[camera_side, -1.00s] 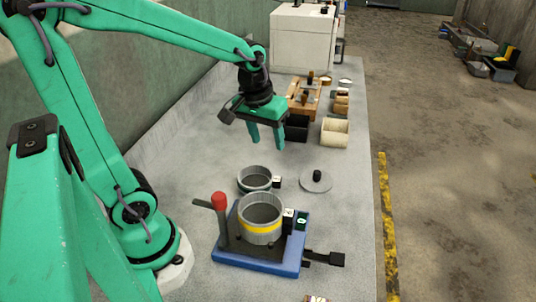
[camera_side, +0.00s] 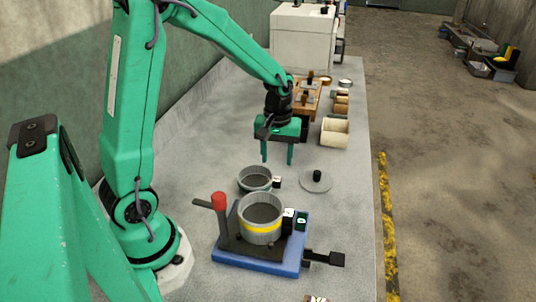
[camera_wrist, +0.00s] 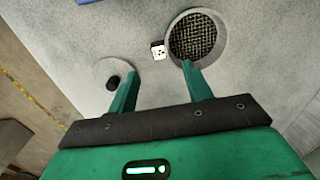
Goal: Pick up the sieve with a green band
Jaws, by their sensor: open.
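The sieve with a green band (camera_side: 254,188) stands upright on the grey bench, with a small black-and-white tag block (camera_side: 277,182) at its right side. In the wrist view the sieve (camera_wrist: 197,38) shows from above, its mesh floor visible and its band hidden. My gripper (camera_side: 277,161) is open and empty, pointing down, above and just behind the sieve in the side view. In the wrist view my gripper (camera_wrist: 157,70) has one finger overlapping the sieve's near rim and the other beside the lid; I see no contact.
A grey lid with a black knob (camera_side: 316,181) lies right of the sieve. A yellow-banded sieve (camera_side: 260,231) stands in front on a blue base (camera_side: 255,262) with a red-knobbed lever (camera_side: 218,200). A cream container (camera_side: 334,133) and wooden rack (camera_side: 307,95) stand behind.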

